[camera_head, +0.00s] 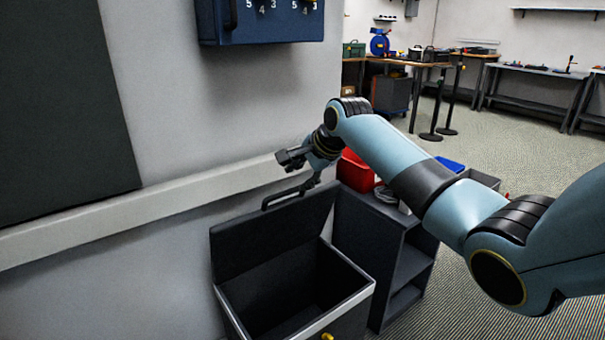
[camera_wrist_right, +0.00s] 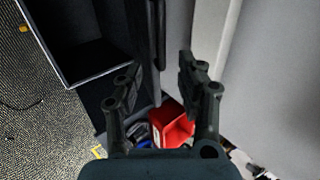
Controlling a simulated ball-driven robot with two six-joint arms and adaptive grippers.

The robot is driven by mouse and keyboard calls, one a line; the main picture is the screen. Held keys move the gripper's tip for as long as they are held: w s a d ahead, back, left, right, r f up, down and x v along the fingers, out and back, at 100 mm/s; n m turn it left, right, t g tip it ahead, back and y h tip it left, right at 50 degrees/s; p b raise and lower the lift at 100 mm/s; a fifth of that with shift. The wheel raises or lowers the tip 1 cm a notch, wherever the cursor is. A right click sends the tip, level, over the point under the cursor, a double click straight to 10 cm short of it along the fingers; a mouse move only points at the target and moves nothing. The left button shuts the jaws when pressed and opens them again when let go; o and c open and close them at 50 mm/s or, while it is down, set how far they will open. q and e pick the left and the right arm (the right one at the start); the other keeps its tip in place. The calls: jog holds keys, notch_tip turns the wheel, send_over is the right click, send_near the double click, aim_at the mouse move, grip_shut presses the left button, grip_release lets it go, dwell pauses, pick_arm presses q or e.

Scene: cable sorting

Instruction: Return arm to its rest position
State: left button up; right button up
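My right arm reaches in from the right in the head view. Its gripper (camera_head: 299,172) is just above the raised lid of a dark box, close to the lid's black handle (camera_head: 284,198). In the right wrist view the two fingers of this gripper (camera_wrist_right: 158,88) stand well apart with nothing held between them. The handle (camera_wrist_right: 158,35) shows beyond the fingertips there; whether a finger touches it I cannot tell. The box (camera_head: 320,290) stands open and looks empty inside. My left gripper is in neither view.
A wall with a pale rail (camera_head: 130,215) runs behind. A blue panel (camera_head: 262,25) hangs above. Open carpet lies at the right.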

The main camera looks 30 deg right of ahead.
jog(key=shift+s+r, duration=0.1)
jog(key=shift+s, duration=0.05)
dwell(0.4)
jog(key=s+a+f+n+g, duration=0.25)
jog(key=s+f+g, duration=0.35)
jog(key=s+f, duration=2.65)
jog(key=s+f+n, duration=0.4)
jog(key=s+n, duration=0.1)
jog(key=s, duration=0.5)
jog(key=s+a+f+n+h, duration=0.1)
jog(key=s+f+n, duration=0.4)
jog(key=s, duration=0.5)
jog(key=s+a+f+n+g, duration=0.1)
jog(key=s+f+n, duration=0.3)
jog(key=s, duration=0.7)
jog(key=shift+f+n, duration=0.2)
jog(key=shift+n, duration=0.25)
